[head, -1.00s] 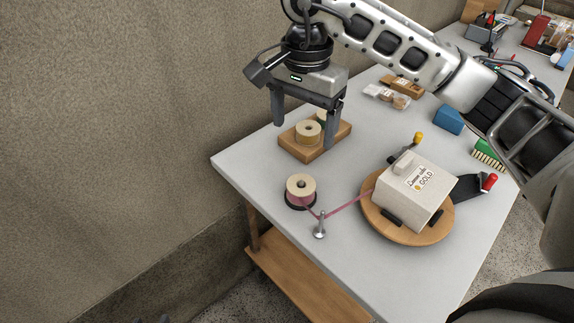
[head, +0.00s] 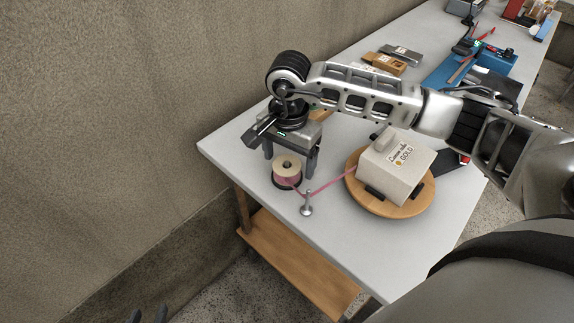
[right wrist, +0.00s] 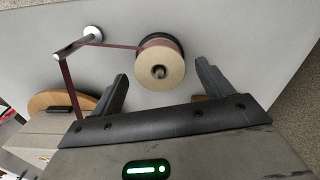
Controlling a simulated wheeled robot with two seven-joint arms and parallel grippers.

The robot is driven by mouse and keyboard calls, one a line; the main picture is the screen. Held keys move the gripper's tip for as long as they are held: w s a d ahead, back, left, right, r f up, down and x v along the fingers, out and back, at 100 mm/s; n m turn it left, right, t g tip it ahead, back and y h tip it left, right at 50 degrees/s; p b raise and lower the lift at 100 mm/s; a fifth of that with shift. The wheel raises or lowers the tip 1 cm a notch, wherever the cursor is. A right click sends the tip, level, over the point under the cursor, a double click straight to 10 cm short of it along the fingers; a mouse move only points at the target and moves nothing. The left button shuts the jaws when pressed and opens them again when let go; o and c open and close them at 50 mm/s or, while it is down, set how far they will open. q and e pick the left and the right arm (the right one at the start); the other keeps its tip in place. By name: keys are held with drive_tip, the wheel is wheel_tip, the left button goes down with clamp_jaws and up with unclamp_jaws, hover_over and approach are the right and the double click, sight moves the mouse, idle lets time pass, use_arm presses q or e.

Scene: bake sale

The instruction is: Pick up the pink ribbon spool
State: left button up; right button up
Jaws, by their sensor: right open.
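The pink ribbon spool (head: 287,178) stands upright on the table near its left edge, with a pale top and pink ribbon wound below. It also shows in the right wrist view (right wrist: 160,70), just beyond and between the fingertips. My right gripper (head: 290,167) is open and empty, its fingers behind and to either side of the spool in the head view. I cannot tell whether they touch it. My left gripper (head: 147,315) barely shows at the bottom edge, fingertips apart, away from the table.
Ribbon runs from the spool past a metal post (head: 307,204) to a white box (head: 395,168) on a round wooden turntable (head: 385,207). The wooden tray behind is mostly hidden by my right arm. Small boxes (head: 385,63) lie farther back. The table front (head: 350,250) is clear.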

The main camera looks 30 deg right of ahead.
drive_tip(key=shift+f, duration=0.85)
drive_tip(key=c, duration=1.1)
drive_tip(key=shift+o, duration=0.2)
